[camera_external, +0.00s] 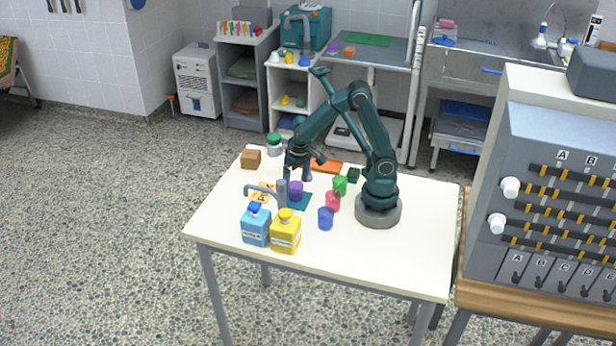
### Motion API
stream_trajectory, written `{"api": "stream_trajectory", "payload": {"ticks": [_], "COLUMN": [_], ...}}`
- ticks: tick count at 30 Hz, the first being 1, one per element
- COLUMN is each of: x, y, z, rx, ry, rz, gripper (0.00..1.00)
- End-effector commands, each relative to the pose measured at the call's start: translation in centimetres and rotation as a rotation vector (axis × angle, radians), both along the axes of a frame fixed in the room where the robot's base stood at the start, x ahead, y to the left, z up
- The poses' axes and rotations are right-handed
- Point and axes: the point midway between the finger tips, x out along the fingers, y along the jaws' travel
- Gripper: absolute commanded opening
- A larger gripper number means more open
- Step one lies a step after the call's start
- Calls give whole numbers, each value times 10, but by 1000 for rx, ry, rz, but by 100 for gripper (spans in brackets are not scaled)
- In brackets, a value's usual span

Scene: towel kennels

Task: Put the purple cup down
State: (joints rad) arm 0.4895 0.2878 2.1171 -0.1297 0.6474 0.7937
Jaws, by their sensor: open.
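The purple cup (296,187) stands on or just above the dark teal mat (302,203) on the white table. My gripper (296,172) is directly above the purple cup, pointing down, and is open. The exact gap between the fingers and the cup is too small to tell. A grey tap-like fixture (281,192) stands just left of the cup and partly hides the mat.
A green cup (340,185), a pink cup (333,202) and a blue cup (326,218) stand to the right. Blue (255,226) and yellow (286,233) bottles stand in front. The table's front right is clear.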

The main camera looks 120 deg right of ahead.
Motion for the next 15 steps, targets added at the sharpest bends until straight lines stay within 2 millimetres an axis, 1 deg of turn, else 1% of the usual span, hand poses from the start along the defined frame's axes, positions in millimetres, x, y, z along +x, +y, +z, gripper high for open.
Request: {"api": "stream_trajectory", "payload": {"ticks": [1, 9, 12, 15], "x": [1, -1, -3, -3], "y": [1, 7, 9, 10], "z": [11, 65, 81, 92], "rx": [-4, -3, -2, -1], "ry": [-9, -9, -6, -5], "rz": [1, 2, 2, 1], "gripper": [95, 95, 95, 95]}}
